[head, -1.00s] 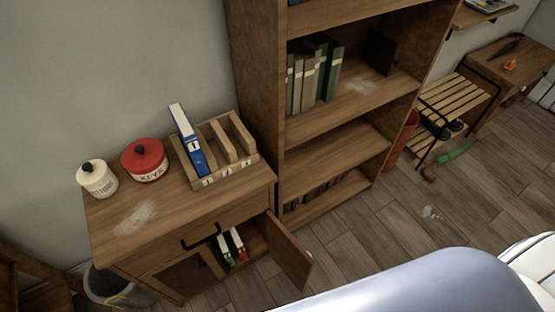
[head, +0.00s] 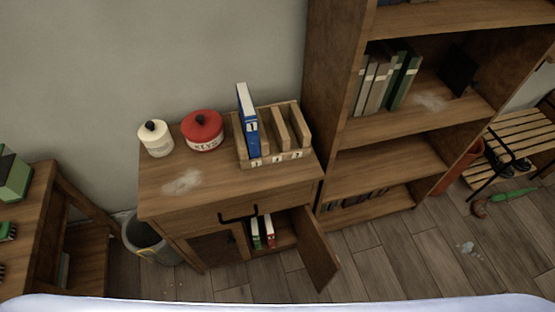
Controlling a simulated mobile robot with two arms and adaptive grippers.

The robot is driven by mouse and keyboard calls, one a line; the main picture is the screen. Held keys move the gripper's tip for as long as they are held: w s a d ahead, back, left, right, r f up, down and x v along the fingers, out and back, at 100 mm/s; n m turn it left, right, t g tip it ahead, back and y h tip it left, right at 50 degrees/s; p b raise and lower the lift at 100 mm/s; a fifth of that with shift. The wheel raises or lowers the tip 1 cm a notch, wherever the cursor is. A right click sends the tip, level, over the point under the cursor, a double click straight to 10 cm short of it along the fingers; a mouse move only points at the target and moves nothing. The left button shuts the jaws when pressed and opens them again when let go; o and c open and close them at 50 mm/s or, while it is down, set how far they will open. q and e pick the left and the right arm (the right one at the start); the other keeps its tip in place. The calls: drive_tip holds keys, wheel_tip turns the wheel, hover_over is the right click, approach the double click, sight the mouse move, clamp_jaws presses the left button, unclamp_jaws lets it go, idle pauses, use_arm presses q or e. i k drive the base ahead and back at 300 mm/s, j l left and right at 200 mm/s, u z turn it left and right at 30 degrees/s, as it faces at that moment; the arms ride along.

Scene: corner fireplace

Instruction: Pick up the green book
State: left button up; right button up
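A narrow binder-like book with green at its lower part (head: 255,234) stands upright in the open lower cabinet compartment. A similar red one (head: 268,231) stands directly to its right. A blue book marked 1 (head: 248,122) stands in the left slot of a wooden rack (head: 283,158) with three numbered slots; the other two slots are empty. Dark green books (head: 406,79) also stand on the tall bookcase. Neither of my grippers is in view.
The cabinet (head: 212,196) carries a white jar (head: 155,139) and a red KEYS jar (head: 203,131). Its right door (head: 319,249) stands open into the room. A bin (head: 150,240) stands left, beside a wooden table (head: 40,215). The bookcase (head: 332,100) stands right. Floor right of the door is mostly clear.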

sight(254, 221)
drive_tip(key=k+l+u, duration=0.15)
drive_tip(key=k+l, duration=0.15)
drive_tip(key=k, duration=0.15)
drive_tip(key=k+l+u, duration=0.2)
drive_tip(key=k, duration=0.25)
drive_tip(key=k+l+u, duration=0.15)
drive_tip(key=k, duration=0.3)
